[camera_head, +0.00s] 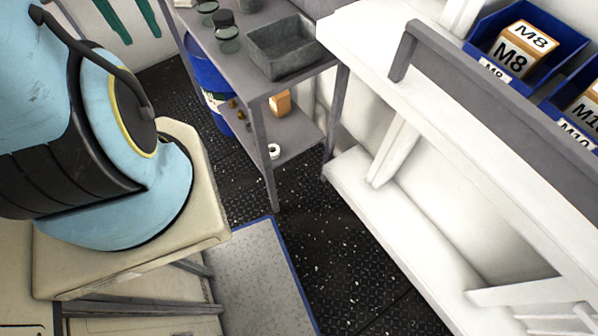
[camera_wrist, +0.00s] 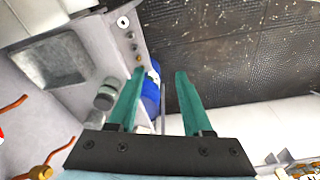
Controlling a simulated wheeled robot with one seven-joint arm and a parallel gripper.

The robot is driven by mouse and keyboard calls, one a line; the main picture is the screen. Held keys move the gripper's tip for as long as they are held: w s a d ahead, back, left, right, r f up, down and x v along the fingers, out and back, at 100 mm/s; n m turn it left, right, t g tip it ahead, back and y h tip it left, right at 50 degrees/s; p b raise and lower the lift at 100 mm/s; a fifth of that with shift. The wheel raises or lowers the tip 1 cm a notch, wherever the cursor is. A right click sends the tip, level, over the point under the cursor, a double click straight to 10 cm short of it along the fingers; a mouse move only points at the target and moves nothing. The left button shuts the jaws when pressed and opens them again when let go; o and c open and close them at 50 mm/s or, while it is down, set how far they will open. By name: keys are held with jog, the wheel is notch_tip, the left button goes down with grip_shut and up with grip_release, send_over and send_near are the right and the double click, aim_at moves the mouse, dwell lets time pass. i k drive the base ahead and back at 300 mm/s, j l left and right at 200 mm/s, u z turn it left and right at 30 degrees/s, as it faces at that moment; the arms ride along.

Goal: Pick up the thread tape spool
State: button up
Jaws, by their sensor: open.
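The thread tape spool looks to be the small white ring (camera_head: 274,151) on the lower shelf of the grey rack, near its front edge. In the wrist view the white ring (camera_wrist: 123,22) shows near the top, beyond and left of my fingertips. My gripper (camera_wrist: 160,72) has two teal fingers spread apart with nothing between them. In the head view the gripper's teal fingers (camera_head: 143,38) hang in at the top left, well away from the ring.
The grey rack's upper shelf holds a grey bin (camera_head: 281,47) and dark-lidded jars (camera_head: 228,40). Small brass parts (camera_head: 238,110) and an orange-brown box (camera_head: 280,103) are on or near the lower shelf. A blue barrel (camera_head: 207,75) stands behind. A white bench (camera_head: 400,95) is right.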

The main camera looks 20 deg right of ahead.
aim_at(272, 147)
jog(key=k+l, duration=0.4)
jog(key=k, duration=0.25)
jog(key=k+l, duration=0.4)
jog(key=k, duration=0.2)
jog(key=k+l+z, duration=0.1)
jog(key=k+l, duration=0.3)
jog(key=k, duration=0.25)
jog(key=k+l, duration=0.45)
jog(key=k, duration=0.2)
jog(key=i+j+z, duration=0.25)
jog(key=i+j, duration=0.6)
jog(key=i+j+z, duration=0.3)
jog(key=i+j, duration=0.15)
jog(key=j, duration=0.15)
jog(key=i+j+z, duration=0.1)
jog(key=j, duration=0.25)
jog(key=i+j+z, duration=0.15)
jog(key=i+j, duration=0.15)
jog(key=i+j+z, duration=0.15)
jog(key=j, duration=0.3)
jog(key=i+j+z, duration=0.15)
jog(key=j, duration=0.2)
jog(key=i+j+z, duration=0.15)
jog(key=j, duration=0.25)
jog(key=j+z, duration=0.15)
jog(key=j, duration=0.7)
jog(key=k+j+z, duration=0.15)
jog(key=j, duration=0.65)
